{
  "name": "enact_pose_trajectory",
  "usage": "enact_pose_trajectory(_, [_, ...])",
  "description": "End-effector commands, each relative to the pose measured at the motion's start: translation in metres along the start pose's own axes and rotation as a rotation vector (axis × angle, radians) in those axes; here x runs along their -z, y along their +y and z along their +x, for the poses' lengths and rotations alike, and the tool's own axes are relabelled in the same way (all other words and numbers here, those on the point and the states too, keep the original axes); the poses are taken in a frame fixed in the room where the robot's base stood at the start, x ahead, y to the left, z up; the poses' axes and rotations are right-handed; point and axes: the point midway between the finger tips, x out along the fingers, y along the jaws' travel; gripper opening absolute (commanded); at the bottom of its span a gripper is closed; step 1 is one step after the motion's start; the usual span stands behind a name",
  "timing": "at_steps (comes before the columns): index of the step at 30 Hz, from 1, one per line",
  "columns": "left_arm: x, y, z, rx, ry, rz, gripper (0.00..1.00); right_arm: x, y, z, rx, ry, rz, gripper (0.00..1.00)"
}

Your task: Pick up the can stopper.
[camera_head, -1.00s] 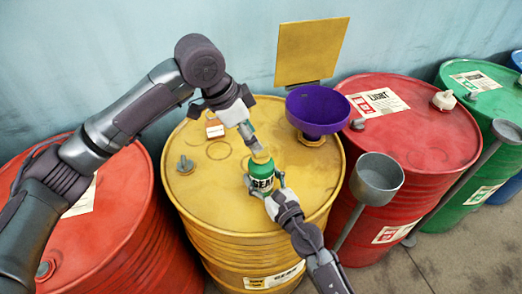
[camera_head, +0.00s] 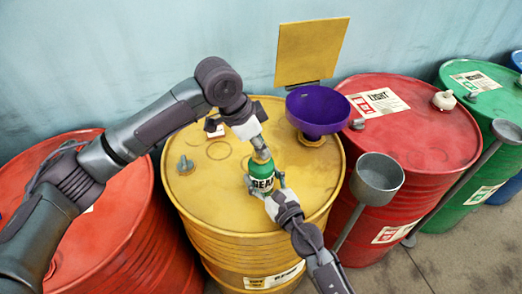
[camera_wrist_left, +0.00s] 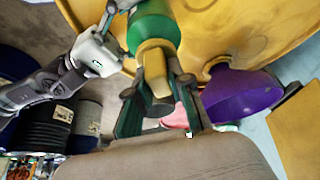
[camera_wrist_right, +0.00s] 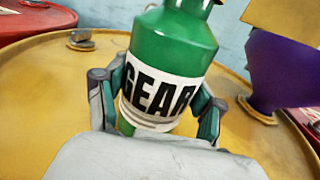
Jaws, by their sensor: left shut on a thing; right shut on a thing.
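The green can (camera_head: 262,180) with a white GEAR label stands upright on the yellow drum (camera_head: 215,205). My right gripper (camera_head: 276,191) is shut around its lower body; in the right wrist view the fingers flank the can (camera_wrist_right: 172,45) at its label. The tan can stopper (camera_wrist_left: 155,66) is at the top of the can in the left wrist view. My left gripper (camera_wrist_left: 160,108) is shut on it, one finger on each side. In the head view my left gripper (camera_head: 262,153) is directly above the can and mostly hides the stopper. I cannot tell whether the stopper is still seated in the neck.
A purple funnel (camera_head: 318,110) stands on the yellow drum just right of the can, near my left gripper. A bung (camera_head: 185,165) is at the drum's left. Red drums stand on both sides. A grey funnel (camera_head: 376,178) is at the right, and a yellow panel (camera_head: 311,52) behind.

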Motion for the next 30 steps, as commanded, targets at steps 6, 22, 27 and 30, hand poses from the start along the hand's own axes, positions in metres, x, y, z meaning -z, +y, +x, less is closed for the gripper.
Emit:
enact_pose_trajectory(6, [0.000,-0.001,-0.001,0.002,0.001,-0.001,0.04,0.000,0.000,0.000,0.000,0.000,0.000,0.20])
enact_pose_trajectory(22, [0.031,-0.001,-0.073,0.004,0.003,0.001,0.04,0.000,0.000,0.000,0.000,0.000,0.000,0.20])
enact_pose_trajectory(27, [0.037,-0.001,-0.090,0.002,0.001,0.000,0.04,0.000,0.000,0.000,0.000,0.000,0.000,0.20])
enact_pose_trajectory(30, [0.038,0.000,-0.093,0.001,0.000,0.000,0.04,0.000,0.000,0.000,0.000,0.000,0.000,0.20])
